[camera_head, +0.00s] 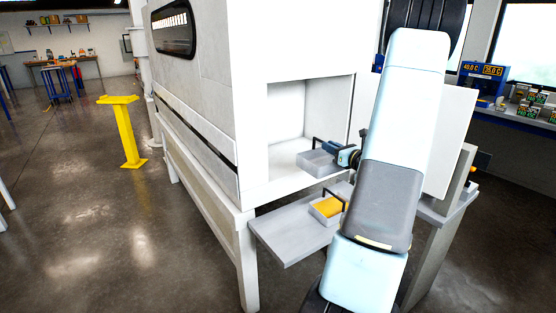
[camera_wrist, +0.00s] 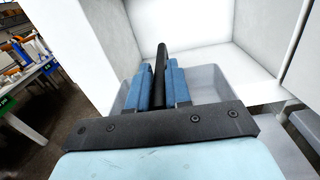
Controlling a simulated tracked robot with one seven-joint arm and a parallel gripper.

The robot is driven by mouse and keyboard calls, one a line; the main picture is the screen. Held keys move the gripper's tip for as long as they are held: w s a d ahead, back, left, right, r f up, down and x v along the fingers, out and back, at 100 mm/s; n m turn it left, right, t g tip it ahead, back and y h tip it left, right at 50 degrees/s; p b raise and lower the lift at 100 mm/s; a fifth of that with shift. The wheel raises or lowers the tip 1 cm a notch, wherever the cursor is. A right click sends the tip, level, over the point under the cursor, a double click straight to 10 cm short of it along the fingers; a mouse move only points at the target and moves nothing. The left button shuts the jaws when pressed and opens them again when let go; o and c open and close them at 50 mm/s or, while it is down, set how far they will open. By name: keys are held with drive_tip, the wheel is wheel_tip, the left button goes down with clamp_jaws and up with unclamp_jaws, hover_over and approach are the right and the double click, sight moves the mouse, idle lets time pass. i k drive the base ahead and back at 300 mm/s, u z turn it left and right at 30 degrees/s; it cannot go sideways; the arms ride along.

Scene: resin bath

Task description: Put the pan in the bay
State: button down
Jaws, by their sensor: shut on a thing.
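My gripper (camera_head: 343,154) is shut on the dark upright handle of a grey pan (camera_head: 316,163). The pan is held roughly level at the mouth of the white bay (camera_head: 290,112), an open recess in the cabinet. In the wrist view the two blue fingers of my gripper (camera_wrist: 160,82) pinch the black handle (camera_wrist: 161,60), and the grey pan (camera_wrist: 208,82) shows on both sides below them. The white bay interior (camera_wrist: 185,22) lies just beyond. I cannot tell whether the pan touches the bay floor.
A second pan (camera_head: 318,214) with yellow contents stands on a grey shelf (camera_head: 285,240) below the opening. An open white door panel (camera_head: 455,140) stands right of the bay, behind my arm. A yellow stand (camera_head: 127,135) is far left. Open floor lies left of the cabinet.

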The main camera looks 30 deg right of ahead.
sight(280, 159)
drive_tip(key=z, duration=0.05)
drive_tip(key=i, duration=1)
drive_tip(key=u, duration=0.1)
